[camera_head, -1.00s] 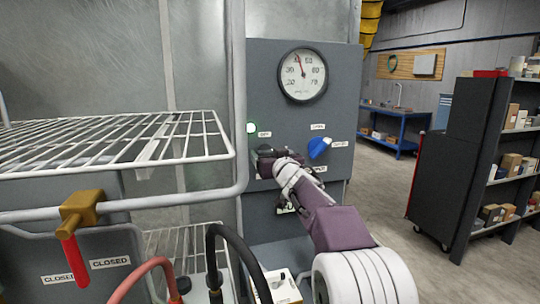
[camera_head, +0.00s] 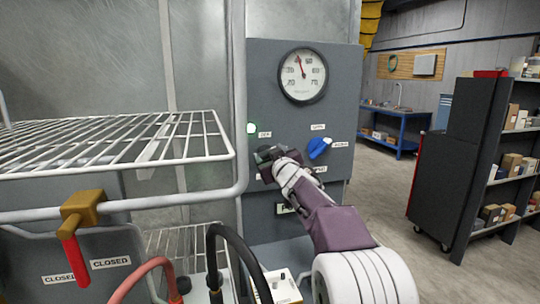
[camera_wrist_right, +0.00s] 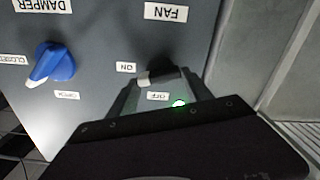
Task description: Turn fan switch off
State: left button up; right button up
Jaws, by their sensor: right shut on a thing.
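The grey control panel (camera_head: 332,95) stands ahead in the head view. My right gripper (camera_head: 268,155) is at its lower left, shut on the fan switch and covering most of it. In the right wrist view, which shows the panel upside down, the dark fan switch (camera_wrist_right: 168,72) with a pale end sits between the fingers of my right gripper (camera_wrist_right: 163,95). The pale end lies near the ON label (camera_wrist_right: 126,67); the OFF label (camera_wrist_right: 157,96) is visible between the fingers. A FAN label (camera_wrist_right: 165,12) is above. A green light (camera_head: 252,128) glows. My left gripper is not in view.
A blue damper knob (camera_head: 319,148) is right of my right gripper. A round gauge (camera_head: 303,75) is above. A wire rack (camera_head: 120,140), a pipe with a red-handled valve (camera_head: 75,258) and hoses (camera_head: 225,245) stand at left and below. Open floor lies right.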

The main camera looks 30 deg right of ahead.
jog(key=n, duration=0.7)
jog(key=shift+a+f+b, duration=0.1)
jog(key=shift+a+b, duration=0.1)
jog(key=shift+b, duration=0.15)
jog(key=n, duration=0.3)
jog(key=shift+f+n+b, duration=0.1)
jog(key=shift+n+b, duration=0.2)
jog(key=shift+n, duration=0.1)
jog(key=shift+w+n, duration=0.1)
jog(key=shift+n, duration=1.5)
jog(key=o, duration=1.4)
jog(key=shift+c, duration=0.2)
